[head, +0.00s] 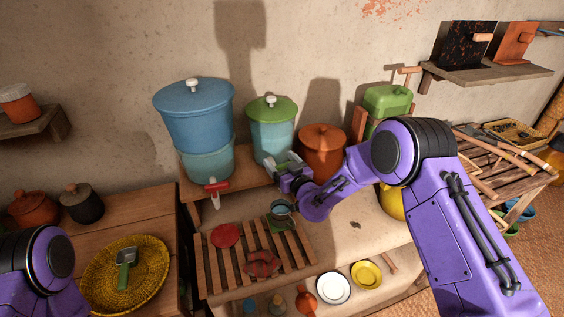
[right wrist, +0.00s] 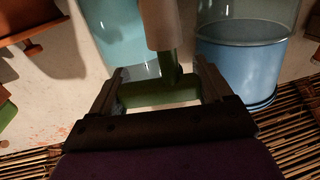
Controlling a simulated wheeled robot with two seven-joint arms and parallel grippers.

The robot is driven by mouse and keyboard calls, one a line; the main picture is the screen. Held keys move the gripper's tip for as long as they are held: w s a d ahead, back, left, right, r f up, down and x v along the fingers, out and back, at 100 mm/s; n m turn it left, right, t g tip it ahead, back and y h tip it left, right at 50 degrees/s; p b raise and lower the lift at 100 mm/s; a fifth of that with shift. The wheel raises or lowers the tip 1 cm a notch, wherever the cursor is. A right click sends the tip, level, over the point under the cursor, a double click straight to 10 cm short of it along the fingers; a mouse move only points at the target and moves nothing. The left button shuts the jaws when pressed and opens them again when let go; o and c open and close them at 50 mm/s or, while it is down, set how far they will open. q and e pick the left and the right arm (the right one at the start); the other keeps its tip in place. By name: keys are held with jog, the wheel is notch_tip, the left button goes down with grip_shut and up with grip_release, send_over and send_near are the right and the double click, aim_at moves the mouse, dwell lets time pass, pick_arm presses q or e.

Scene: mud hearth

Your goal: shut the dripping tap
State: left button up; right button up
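A blue dispenser (head: 195,115) with a red tap (head: 216,187) and pale spout stands on a wooden shelf by the wall. A smaller teal dispenser with a green lid (head: 271,106) stands to its right. My right gripper (head: 282,165) is at the front of the teal dispenser and hides its tap in the head view. In the right wrist view the green tap handle (right wrist: 158,94) lies between the open fingers of my right gripper (right wrist: 162,88), with a pale spout (right wrist: 160,22) above it in the picture. Firm finger contact cannot be told. No drops show. My left gripper is out of view.
An orange lidded pot (head: 321,152) stands close right of the gripper. A small teal cup (head: 282,207) is below it, by a slatted rack (head: 212,262) with red items. A yellow woven tray (head: 98,272) lies at left. A white plate (head: 333,288) is in front.

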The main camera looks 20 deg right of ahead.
jog(key=c, duration=0.3)
jog(key=shift+f+m+h+b, duration=0.1)
jog(key=shift+m+h+b, duration=0.3)
jog(key=shift+h+b, duration=0.15)
jog(key=shift+c, duration=0.2)
jog(key=shift+s+d+m+h, duration=0.1)
jog(key=shift+d+m+h, duration=0.1)
jog(key=shift+m+h, duration=0.75)
jog(key=shift+n, duration=0.25)
jog(key=o, duration=1)
jog(key=shift+c, duration=0.2)
jog(key=shift+s+b, duration=0.1)
jog(key=shift+b, duration=0.2)
